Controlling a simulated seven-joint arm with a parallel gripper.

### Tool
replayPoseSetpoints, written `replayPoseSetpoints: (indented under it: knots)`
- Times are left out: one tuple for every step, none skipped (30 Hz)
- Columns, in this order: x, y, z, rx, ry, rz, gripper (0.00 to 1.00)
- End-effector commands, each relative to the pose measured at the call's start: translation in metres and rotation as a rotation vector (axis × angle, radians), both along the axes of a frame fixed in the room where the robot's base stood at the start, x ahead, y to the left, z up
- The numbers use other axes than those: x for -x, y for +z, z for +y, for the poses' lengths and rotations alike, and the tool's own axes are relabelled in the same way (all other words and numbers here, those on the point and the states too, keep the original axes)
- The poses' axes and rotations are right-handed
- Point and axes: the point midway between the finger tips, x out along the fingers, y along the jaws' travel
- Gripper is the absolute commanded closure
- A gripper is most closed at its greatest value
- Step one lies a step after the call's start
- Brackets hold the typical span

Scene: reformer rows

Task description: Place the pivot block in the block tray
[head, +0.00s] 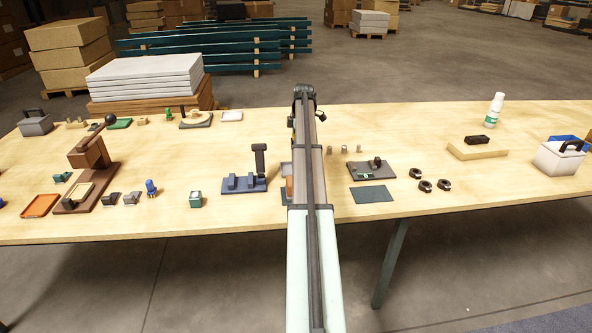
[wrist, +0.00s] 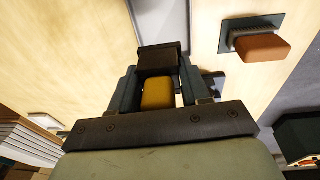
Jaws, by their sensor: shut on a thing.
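My gripper (wrist: 160,72) is shut on a dark brown block (wrist: 160,57), which spans its fingertips in the wrist view; I take this as the pivot block. A yellow piece (wrist: 158,93) shows between the fingers behind it; I cannot tell whether it belongs to the block. In the head view my arm hides most of the gripper and its load. A shallow pale grey tray-like thing (wrist: 163,20) lies beyond the fingertips in the wrist view, partly covered by the dark block. I cannot tell for sure that it is the block tray, or the height above it.
An orange-brown block (wrist: 262,46) lies on a teal plate to one side. A blue fixture (head: 244,185) with an upright dark handle stands left of my arm. A dark grey fixture (head: 371,171) and a flat teal mat (head: 371,194) are on the right.

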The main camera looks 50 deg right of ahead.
Motion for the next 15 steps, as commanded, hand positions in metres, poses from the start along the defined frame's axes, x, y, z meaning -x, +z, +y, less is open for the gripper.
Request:
replayPoseSetpoints:
  knots:
    - [0.0, -0.002, 0.0, 0.002, 0.0, -0.002, 0.91]
    - [0.0, -0.004, 0.0, 0.001, 0.0, -0.001, 0.91]
    - [-0.001, -0.008, 0.0, 0.001, -0.001, -0.001, 0.91]
    - [0.0, -0.011, 0.0, 0.001, -0.001, -0.001, 0.91]
    - [0.0, -0.015, 0.0, 0.0, -0.001, 0.0, 0.91]
    - [0.0, -0.021, 0.0, 0.0, -0.001, 0.0, 0.91]
    - [0.0, -0.026, 0.0, 0.0, -0.002, 0.0, 0.91]
    - [0.0, -0.031, 0.0, 0.0, -0.002, 0.0, 0.91]
    - [0.0, -0.038, 0.0, 0.0, -0.002, 0.0, 0.91]
    - [0.0, -0.043, 0.0, 0.0, -0.002, 0.0, 0.91]
    - [0.0, -0.047, 0.0, -0.001, -0.002, 0.001, 0.91]
    - [0.0, -0.053, 0.0, 0.0, -0.002, 0.0, 0.91]
    - [0.0, -0.056, 0.0, 0.0, -0.002, 0.0, 0.91]
    - [-0.001, -0.059, 0.0, 0.0, -0.002, 0.0, 0.91]
    - [-0.001, -0.062, 0.0, 0.0, -0.002, -0.001, 0.91]
